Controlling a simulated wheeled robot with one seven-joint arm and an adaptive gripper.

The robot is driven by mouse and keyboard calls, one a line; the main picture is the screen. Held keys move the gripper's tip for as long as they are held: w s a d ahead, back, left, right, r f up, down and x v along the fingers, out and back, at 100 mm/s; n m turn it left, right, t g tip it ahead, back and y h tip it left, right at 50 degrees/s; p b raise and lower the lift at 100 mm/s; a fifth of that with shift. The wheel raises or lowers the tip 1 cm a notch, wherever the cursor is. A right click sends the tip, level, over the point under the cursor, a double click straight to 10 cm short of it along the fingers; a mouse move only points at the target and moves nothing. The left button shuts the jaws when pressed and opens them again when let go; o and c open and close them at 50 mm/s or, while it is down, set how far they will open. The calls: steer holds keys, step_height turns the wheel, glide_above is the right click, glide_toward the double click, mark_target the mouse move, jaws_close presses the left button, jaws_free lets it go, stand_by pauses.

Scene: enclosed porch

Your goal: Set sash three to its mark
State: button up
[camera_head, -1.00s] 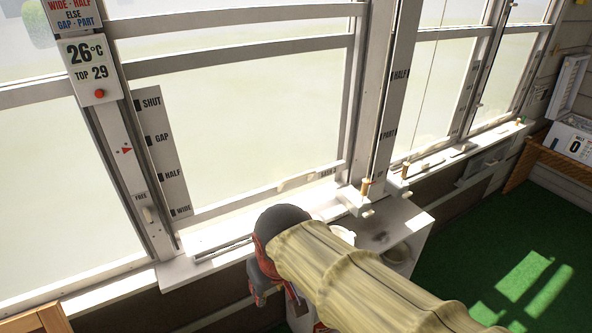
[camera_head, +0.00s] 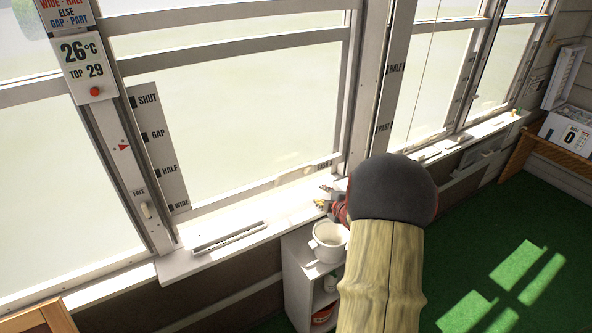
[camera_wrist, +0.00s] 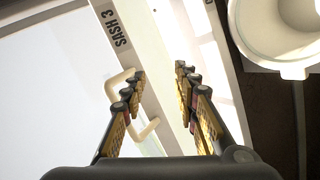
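Sash three (camera_head: 240,110) is the large pane in the head view. Its bottom rail, labelled SASH 3 (camera_wrist: 112,28) in the wrist view, sits low, near the WIDE line of the scale strip (camera_head: 160,150), which reads SHUT, GAP, HALF, WIDE. A cream looped handle (camera_wrist: 150,130) on the rail shows in the wrist view, partly hidden behind my left finger. My gripper (camera_wrist: 158,80) is open, with nothing visibly held. In the head view my gripper (camera_head: 324,196) is by the rail's right end. I cannot tell whether a finger touches the handle.
A lever (camera_head: 146,210) sits below the word FREE. A white pot (camera_head: 328,243) stands on a shelf close to my gripper; it also fills the wrist view's upper right.

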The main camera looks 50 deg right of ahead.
mark_target(297, 170)
steer(key=w+a+r+n+t+y, duration=0.1)
steer(key=w+a+r+n+t, duration=0.25)
steer(key=w+r+n, duration=0.35)
steer(key=shift+m+t, duration=0.25)
steer(key=shift+m, duration=0.45)
steer(key=x, duration=0.3)
steer(key=b+x, duration=0.1)
steer(key=x, duration=0.1)
steer(key=shift+w+d, duration=0.25)
steer(key=shift+d, duration=0.3)
steer(key=shift+c, duration=1.1)
jaws_close()
